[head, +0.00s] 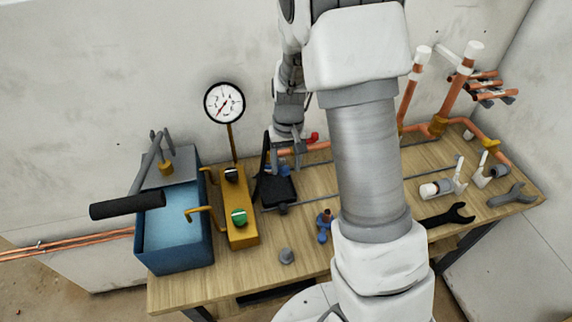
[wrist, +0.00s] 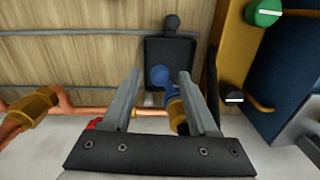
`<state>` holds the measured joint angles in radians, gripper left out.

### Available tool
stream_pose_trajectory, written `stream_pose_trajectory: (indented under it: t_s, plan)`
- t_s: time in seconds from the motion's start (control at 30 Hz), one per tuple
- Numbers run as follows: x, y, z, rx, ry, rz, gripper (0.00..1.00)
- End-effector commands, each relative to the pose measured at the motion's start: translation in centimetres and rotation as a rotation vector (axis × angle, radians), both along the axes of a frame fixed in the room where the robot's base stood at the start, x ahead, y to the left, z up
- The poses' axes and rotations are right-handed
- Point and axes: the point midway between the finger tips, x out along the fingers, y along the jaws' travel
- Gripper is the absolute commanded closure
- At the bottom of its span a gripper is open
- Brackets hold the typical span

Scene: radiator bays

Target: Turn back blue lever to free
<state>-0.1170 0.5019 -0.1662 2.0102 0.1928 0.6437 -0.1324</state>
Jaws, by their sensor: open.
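The blue lever (wrist: 160,77) shows between my two fingers in the wrist view, its rounded end toward the fingertips. It sits on a dark and brass valve body (wrist: 178,113) on the copper pipe (wrist: 95,111). My gripper (wrist: 159,76) is open around the lever, with a gap to the left finger; I cannot tell whether the right finger touches it. In the head view my gripper (head: 287,153) points down at the back of the bench, and only a little of the blue lever (head: 284,170) shows below it.
A red handle (head: 313,138) is close beside my gripper. A black plate (head: 278,190) lies in front. The yellow block (head: 238,212) with green knob, gauge (head: 224,103) and blue tank (head: 172,235) stand left. A smaller blue-handled fitting (head: 324,226) stands on the bench (head: 285,280).

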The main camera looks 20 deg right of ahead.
Motion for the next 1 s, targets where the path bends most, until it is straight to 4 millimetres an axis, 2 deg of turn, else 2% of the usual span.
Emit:
stream_pose_trajectory:
  t_s: [0.3,0.37,0.63,1.0]
  plan:
    - [0.0,0.0,-0.31,0.0,0.0,-0.001,0.41]
    - [0.0,0.0,-0.31,0.0,0.0,-0.001,0.49]
    - [0.0,0.0,-0.29,0.0,0.0,-0.001,0.98]
    - [0.0,0.0,-0.27,0.0,0.0,-0.001,1.0]
